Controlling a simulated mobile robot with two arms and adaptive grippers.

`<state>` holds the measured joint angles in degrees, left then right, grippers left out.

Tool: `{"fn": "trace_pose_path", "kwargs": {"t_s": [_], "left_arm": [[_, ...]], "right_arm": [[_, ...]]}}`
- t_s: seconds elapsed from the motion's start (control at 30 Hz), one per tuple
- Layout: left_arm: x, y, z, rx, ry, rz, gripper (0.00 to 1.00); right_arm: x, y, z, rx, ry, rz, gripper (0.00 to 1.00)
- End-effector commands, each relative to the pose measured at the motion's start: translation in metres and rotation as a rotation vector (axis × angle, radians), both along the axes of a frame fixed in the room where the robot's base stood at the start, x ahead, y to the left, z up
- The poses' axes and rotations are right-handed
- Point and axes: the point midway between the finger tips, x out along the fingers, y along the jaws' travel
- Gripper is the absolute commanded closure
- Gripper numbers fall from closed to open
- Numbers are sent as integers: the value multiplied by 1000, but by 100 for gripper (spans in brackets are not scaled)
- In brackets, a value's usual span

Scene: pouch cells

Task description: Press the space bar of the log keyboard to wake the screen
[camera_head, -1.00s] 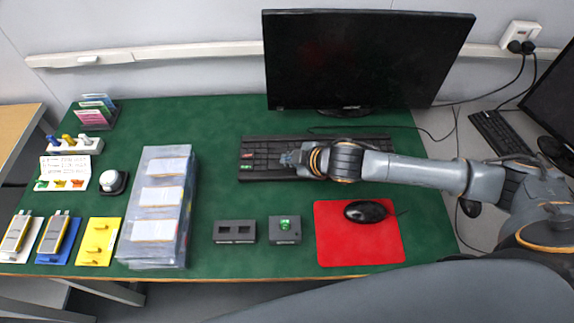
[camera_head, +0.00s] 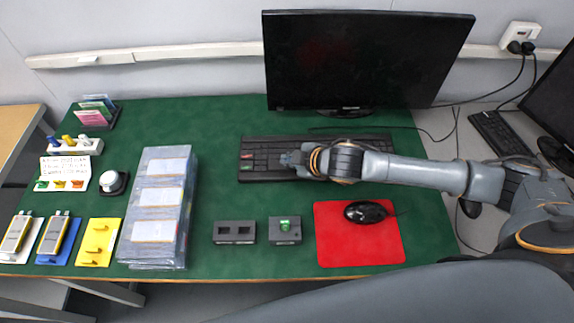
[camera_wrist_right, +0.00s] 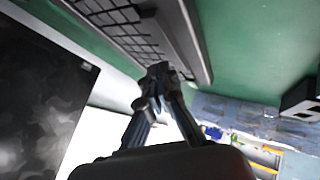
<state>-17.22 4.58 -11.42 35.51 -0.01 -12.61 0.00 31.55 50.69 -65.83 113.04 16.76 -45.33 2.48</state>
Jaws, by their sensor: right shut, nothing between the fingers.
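The black log keyboard (camera_head: 262,160) lies on the green table below the monitor. My right arm covers its right part in the head view. My right gripper (camera_head: 287,159) is over the middle of the keyboard, shut and empty. In the right wrist view the shut fingertips (camera_wrist_right: 159,70) are at the keys near one long edge of the keyboard (camera_wrist_right: 130,28). I cannot tell whether they touch a key, and the space bar cannot be made out. The monitor screen (camera_head: 365,60) is dark. My left gripper is not in view.
A black mouse (camera_head: 365,212) lies on a red mat (camera_head: 335,245) to the right. Two small dark boxes, one with a green button (camera_head: 285,224), stand in front of the keyboard. A stack of bagged pouches (camera_head: 160,210) stands left. Green table is clear between stack and keyboard.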

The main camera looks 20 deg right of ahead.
Motion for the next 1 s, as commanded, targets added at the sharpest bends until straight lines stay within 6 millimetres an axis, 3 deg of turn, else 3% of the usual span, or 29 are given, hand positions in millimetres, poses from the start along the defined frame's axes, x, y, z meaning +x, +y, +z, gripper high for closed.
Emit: {"fn": "trace_pose_path", "kwargs": {"t_s": [1.0], "left_arm": [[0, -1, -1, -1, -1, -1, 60]], "right_arm": [[0, 0, -12, 0, 0, 0, 100]]}}
